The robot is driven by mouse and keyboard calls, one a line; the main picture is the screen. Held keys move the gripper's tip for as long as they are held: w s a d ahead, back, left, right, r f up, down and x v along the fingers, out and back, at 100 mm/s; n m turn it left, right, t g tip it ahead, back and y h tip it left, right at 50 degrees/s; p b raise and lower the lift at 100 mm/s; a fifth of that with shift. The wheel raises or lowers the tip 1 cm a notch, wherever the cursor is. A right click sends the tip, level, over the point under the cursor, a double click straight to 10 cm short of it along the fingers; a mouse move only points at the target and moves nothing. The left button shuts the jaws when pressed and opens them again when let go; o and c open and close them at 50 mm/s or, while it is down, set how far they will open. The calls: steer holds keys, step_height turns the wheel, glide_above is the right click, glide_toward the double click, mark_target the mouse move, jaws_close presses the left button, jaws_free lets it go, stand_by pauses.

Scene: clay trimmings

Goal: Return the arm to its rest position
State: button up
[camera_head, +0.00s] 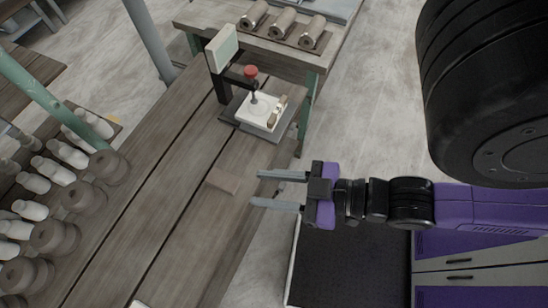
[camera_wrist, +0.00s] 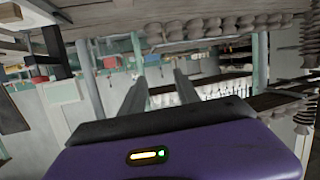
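My gripper (camera_head: 278,189) is at the end of my purple and black arm, beside the right edge of the wooden table (camera_head: 170,190). Its two grey fingers are parallel with a clear gap between them, and nothing is between them. In the wrist view the fingers (camera_wrist: 160,97) also stand apart and empty. The fingers point left, toward the table, with a small flat brown block (camera_head: 222,181) on the table a short way beyond the tips.
A scale (camera_head: 262,110) with a display, a red-topped tool and a small piece on its white plate stands at the table's far end. A bench (camera_head: 215,18) with several rolls is beyond. White and brown pots (camera_head: 85,200) crowd the left. The table's middle is mostly clear.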

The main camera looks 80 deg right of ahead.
steer(key=shift+s+a+r+m, duration=0.3)
steer(key=shift+s+a+r, duration=0.1)
steer(key=shift+s+a, duration=0.2)
